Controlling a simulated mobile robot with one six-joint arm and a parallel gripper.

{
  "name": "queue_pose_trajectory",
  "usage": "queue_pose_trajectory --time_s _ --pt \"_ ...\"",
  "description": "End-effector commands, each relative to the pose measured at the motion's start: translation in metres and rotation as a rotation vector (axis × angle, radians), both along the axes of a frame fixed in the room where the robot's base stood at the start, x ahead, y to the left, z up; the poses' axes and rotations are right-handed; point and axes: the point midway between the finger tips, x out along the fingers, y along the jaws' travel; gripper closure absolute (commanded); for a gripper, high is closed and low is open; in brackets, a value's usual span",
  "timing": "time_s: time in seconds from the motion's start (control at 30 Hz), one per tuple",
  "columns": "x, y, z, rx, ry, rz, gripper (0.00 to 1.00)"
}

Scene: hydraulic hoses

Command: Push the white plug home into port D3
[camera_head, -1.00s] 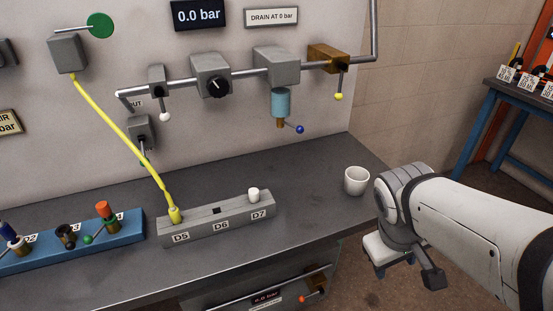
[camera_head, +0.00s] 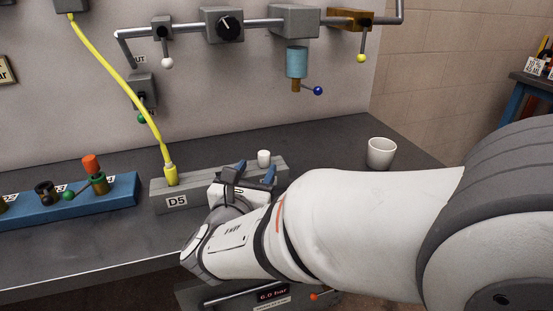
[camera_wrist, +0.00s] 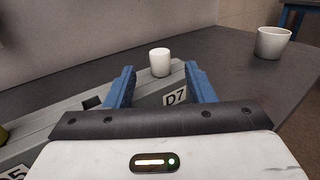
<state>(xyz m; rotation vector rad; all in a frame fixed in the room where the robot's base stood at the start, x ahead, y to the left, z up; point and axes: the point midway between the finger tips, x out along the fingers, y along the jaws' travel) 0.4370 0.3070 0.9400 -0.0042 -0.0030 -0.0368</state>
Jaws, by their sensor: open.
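The white plug (camera_head: 264,158) stands upright at the D7 end of the grey block (camera_head: 160,197). In the wrist view the white plug (camera_wrist: 160,62) rises behind the D7 label (camera_wrist: 175,98). My gripper (camera_head: 254,172) is open and empty over the right part of the grey block. In the wrist view its blue fingers (camera_wrist: 160,78) are spread, with the plug between and just beyond them; no contact shows. The blue block (camera_head: 80,222) at left has a dark, seemingly empty port (camera_head: 45,192) beside a green-knobbed lever. I cannot read a D3 label there.
A yellow hose (camera_head: 120,95) runs down to D5, left of my gripper. An orange-topped fitting (camera_head: 91,165) stands on the blue block. A white cup (camera_head: 381,153) is on the bench at right. A pipe with valves and a blue cylinder (camera_head: 297,62) hangs above.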

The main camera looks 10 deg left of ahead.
Motion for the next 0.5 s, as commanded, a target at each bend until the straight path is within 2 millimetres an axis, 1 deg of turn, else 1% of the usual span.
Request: queue_pose_trajectory --time_s 0.03,0.17,0.4,0.5 --pt "0.007 -0.002 -0.001 0.001 0.001 -0.005 0.51" --pt "0.021 -0.002 -0.001 0.002 0.001 -0.005 0.51" --pt "0.056 -0.002 -0.002 0.004 0.002 -0.007 0.51" --pt "0.065 -0.002 -0.001 0.004 0.002 -0.005 0.51"
